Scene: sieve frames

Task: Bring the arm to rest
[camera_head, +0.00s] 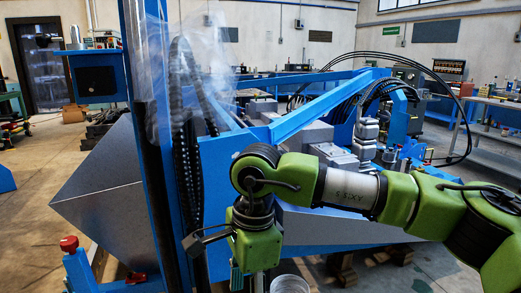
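My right arm, green with a silver forearm section, comes in from the right and bends down at the wrist in front of a blue machine. Its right gripper (251,281) points down at the bottom edge of the picture. Only dark parts of it show below the green wrist, and the fingertips are cut off, so its opening cannot be told. No held thing is visible. My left arm and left gripper are not in view.
The blue machine frame (222,165) stands close behind the arm, with a large grey sloped panel (110,200) at left. A pale bucket (290,284) sits near the wrist at the bottom. A red-topped blue part (75,262) stands lower left. Open floor lies farther left.

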